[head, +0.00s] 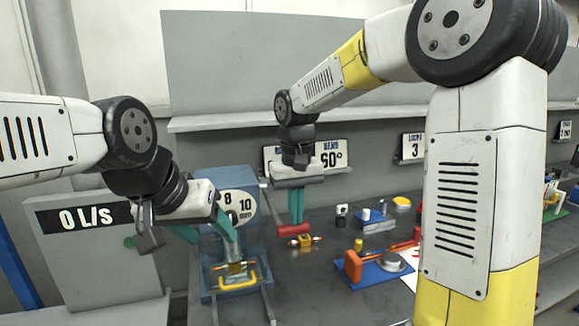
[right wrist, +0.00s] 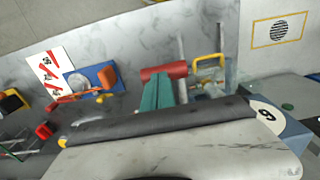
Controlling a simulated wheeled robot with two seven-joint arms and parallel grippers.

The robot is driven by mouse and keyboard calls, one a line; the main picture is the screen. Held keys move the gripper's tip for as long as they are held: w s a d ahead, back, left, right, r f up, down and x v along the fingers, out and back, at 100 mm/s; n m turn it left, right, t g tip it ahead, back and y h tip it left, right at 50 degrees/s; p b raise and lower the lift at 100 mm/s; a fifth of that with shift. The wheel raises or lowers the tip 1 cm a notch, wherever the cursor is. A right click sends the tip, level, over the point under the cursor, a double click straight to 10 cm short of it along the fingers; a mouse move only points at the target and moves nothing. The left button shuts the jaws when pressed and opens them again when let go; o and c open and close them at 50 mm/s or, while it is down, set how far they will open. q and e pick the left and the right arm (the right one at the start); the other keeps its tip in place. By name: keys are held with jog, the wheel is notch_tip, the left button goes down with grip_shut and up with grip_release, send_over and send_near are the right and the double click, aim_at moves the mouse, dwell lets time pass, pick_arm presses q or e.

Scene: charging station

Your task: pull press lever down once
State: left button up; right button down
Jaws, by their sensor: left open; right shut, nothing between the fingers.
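The press (head: 250,262) is a blue machine with a round number dial and a yellow handle (head: 237,284) at its lower front. A red bar-shaped grip (head: 293,230), seemingly the end of the press lever, lies right of it. It also shows in the right wrist view (right wrist: 163,72). My right gripper (head: 296,221) is shut and empty, its teal fingertips right at the red grip; I cannot tell whether they touch. My left gripper (head: 205,232) is open and empty, in front of the press's upper left.
A blue plate with an orange lever clamp (head: 354,265) stands to the right on the grey bench. Small parts sit further back right.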

jog(key=shift+r, duration=2.05)
jog(key=shift+w+a+r, duration=0.1)
jog(key=shift+w+r, duration=0.1)
jog(key=shift+r, duration=1.05)
jog(key=w+a+r, duration=0.1)
jog(key=w+r, duration=0.2)
jog(key=r, duration=1)
